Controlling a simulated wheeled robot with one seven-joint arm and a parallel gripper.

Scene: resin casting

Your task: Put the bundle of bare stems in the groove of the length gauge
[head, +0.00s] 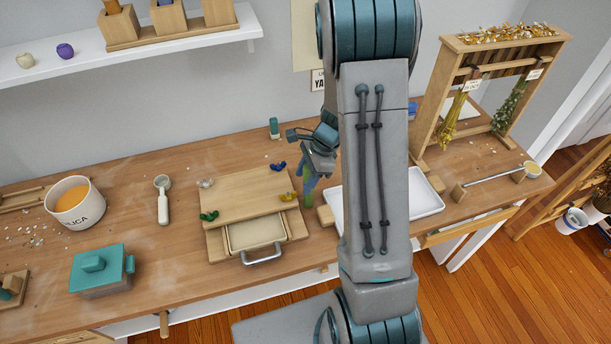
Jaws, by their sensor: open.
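I cannot make out a bundle of bare stems for certain. Two hanging bundles show on the wooden rack at the right: a yellow one (453,115) and a green leafy one (511,106), each with a tag. No length gauge is clearly recognisable. A small wooden block (326,215), partly hidden by my arm, lies beside the white tray. My gripper (309,196) is open and points down over the worktop, just right of the wooden board. Its fingertips are small here, and my arm covers much of the middle.
A white tray (428,198) lies behind my arm. A wooden board with a metal-handled drawer (255,233) holds small coloured clips. A white bucket (76,211), teal box (101,283) and white scoop (162,206) stand left. A metal rod (494,176) spans wooden supports at right.

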